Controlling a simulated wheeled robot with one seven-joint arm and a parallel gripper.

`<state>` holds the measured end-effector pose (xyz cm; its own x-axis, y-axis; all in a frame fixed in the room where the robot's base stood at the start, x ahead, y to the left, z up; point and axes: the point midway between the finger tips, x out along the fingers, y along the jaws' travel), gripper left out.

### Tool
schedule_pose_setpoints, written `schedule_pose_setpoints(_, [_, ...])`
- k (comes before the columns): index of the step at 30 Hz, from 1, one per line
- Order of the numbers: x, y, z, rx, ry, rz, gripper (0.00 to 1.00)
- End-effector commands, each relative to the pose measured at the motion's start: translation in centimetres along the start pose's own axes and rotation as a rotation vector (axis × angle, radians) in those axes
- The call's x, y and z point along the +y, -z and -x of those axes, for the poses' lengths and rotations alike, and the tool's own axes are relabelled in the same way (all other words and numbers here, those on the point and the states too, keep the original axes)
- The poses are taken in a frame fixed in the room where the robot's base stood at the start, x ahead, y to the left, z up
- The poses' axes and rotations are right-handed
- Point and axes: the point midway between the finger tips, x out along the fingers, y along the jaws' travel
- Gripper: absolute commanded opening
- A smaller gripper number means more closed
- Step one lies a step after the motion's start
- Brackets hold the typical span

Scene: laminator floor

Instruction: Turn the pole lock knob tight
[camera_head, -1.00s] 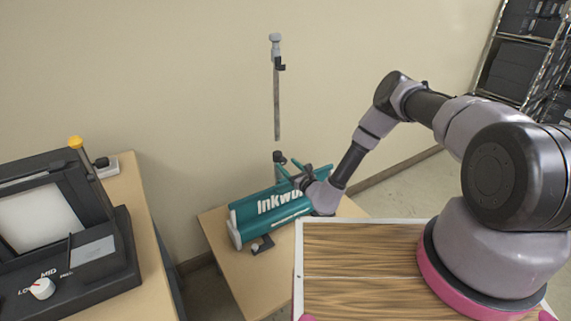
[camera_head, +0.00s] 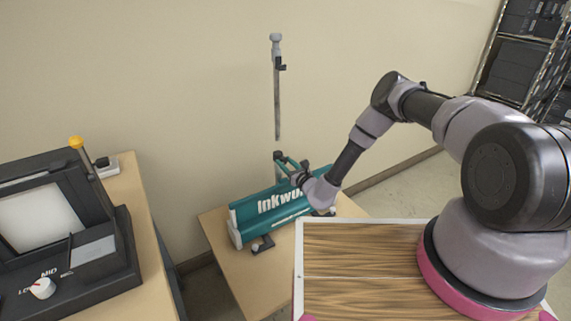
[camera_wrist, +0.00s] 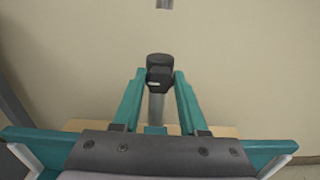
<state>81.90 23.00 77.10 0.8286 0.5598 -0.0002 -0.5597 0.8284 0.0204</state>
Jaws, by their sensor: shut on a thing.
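The pole lock knob (camera_head: 279,155) is a small black part above the back of the teal Inkwor-lettered banner stand (camera_head: 245,215). In the wrist view the black knob (camera_wrist: 160,66) sits at the top of a short grey post (camera_wrist: 156,108). My gripper (camera_head: 281,160) has its teal fingers at the knob. In the wrist view my gripper (camera_wrist: 160,76) has one fingertip on each side of the knob, shut on it. A thin grey pole section (camera_head: 277,100) stands upright above, with a visible gap between it and the knob. The knob's turn angle cannot be told.
The stand rests on a light wooden table (camera_head: 215,225) close to the beige wall. A black laminator (camera_head: 100,270) with a white dial stands on a desk at the left. A wood-grain board (camera_head: 350,245) lies in front. Shelving (camera_head: 520,65) is at the far right.

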Motion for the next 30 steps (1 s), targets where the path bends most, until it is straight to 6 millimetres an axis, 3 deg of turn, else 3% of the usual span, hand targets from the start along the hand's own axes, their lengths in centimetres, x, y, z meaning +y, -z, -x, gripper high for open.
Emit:
schedule_pose_setpoints(11, [-0.13,0.02,0.03,0.000,0.001,-0.215,0.00])
schedule_pose_setpoints(30, [-0.33,0.16,0.05,0.000,0.003,-0.822,0.00])
